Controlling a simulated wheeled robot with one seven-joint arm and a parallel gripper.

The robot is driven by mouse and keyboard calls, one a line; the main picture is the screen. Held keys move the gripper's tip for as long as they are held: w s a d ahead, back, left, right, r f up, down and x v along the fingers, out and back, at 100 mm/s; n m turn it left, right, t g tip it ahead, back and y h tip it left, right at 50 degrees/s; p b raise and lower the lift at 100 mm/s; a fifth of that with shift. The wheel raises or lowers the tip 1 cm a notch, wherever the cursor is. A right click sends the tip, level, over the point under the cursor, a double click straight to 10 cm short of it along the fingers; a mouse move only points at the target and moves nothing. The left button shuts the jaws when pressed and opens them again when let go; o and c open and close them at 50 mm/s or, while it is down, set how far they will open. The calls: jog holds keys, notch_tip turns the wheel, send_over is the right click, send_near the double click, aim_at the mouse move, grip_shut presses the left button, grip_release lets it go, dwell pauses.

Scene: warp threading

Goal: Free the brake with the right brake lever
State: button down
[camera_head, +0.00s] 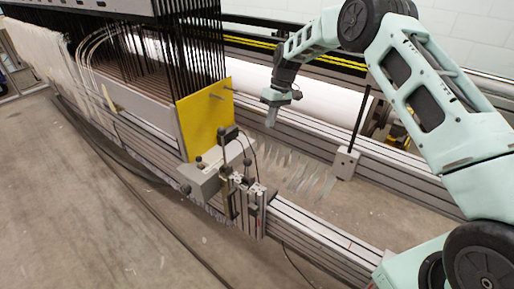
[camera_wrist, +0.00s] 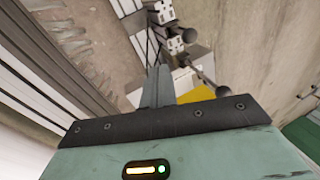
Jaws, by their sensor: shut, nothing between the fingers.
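My gripper (camera_head: 270,121) hangs from the arm, pointing down, over the gap between the machine's long rails. It also shows in the wrist view (camera_wrist: 158,72), with its fingers together and nothing between them. I cannot tell for certain which is the right brake lever. My gripper touches none of them.
The yellow plate (camera_head: 204,122) and dark vertical strips (camera_head: 200,45) stand left of my gripper. A grey box (camera_head: 204,180) sits below the plate. Thin metallic strips (camera_head: 300,172) hang in the gap. Bare floor (camera_head: 90,220) lies front left.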

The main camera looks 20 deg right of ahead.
send_near(248, 171)
jog(key=w+d+f, duration=0.2)
jog(key=w+d, duration=0.1)
jog(key=d, duration=0.1)
jog(key=shift+s+a+f+p, duration=0.25)
jog(key=shift+s+a, duration=0.25)
jog(key=shift+a, duration=0.3)
jog(key=shift+s+a+f+p, duration=0.25)
jog(key=shift+s+a, duration=0.2)
jog(key=shift+a, duration=0.35)
